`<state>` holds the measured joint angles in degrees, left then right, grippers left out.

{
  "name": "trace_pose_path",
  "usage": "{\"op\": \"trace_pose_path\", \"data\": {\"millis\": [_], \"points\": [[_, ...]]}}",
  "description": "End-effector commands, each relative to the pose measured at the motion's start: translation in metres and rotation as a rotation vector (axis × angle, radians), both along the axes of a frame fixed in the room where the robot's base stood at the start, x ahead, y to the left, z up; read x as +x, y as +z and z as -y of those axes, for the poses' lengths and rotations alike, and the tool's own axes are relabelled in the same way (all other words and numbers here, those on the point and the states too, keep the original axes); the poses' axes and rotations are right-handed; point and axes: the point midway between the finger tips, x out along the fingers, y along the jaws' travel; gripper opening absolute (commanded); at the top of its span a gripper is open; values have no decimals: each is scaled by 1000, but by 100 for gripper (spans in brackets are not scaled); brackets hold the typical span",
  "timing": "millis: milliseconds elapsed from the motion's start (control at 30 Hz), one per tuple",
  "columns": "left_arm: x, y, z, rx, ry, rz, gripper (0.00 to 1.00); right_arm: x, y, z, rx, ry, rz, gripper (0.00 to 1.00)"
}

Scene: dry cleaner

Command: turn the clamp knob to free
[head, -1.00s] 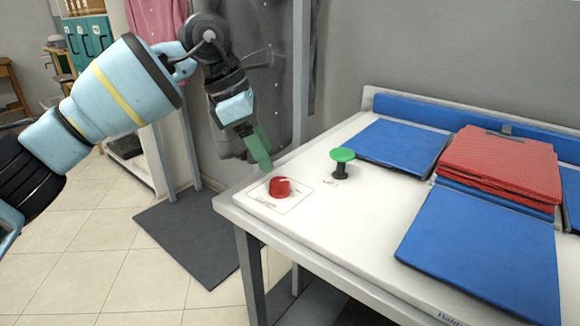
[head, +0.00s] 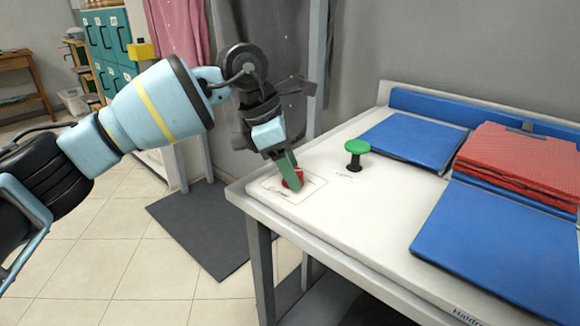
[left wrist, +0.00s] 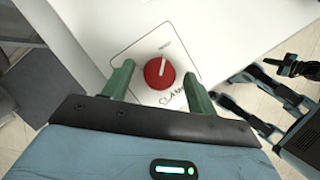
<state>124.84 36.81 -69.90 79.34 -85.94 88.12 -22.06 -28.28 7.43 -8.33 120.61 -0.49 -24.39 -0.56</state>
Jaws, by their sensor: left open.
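The clamp knob is a round red dial (left wrist: 159,73) with a pale pointer line, on a white label plate (left wrist: 142,58) lettered below it and at its upper right. The pointer is aimed up and slightly right in the left wrist view. In the head view the red knob (head: 293,178) is partly hidden behind my green fingers. My left gripper (head: 291,172) is above it, pointing down. In the left wrist view my open left gripper (left wrist: 158,82) has one finger on each side of the knob, with gaps showing. My right gripper is not seen in the head view.
A green mushroom button (head: 357,148) stands on the white table (head: 330,215) right of the knob. Blue pads (head: 485,245) and a stack of red mats (head: 515,160) lie farther right. A grey post (head: 318,70) and hanging garments are behind my left arm.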

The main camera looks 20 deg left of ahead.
Motion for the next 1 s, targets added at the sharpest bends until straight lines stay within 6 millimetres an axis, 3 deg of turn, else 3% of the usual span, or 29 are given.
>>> {"op": "trace_pose_path", "data": {"millis": [267,600,1000], "points": [[0,-2,1,0,0,0,58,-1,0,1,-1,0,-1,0],[0,-2,1,0,0,-1,15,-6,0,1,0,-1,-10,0],[-1,1,1,1,78,-1,14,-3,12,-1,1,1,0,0]]}}
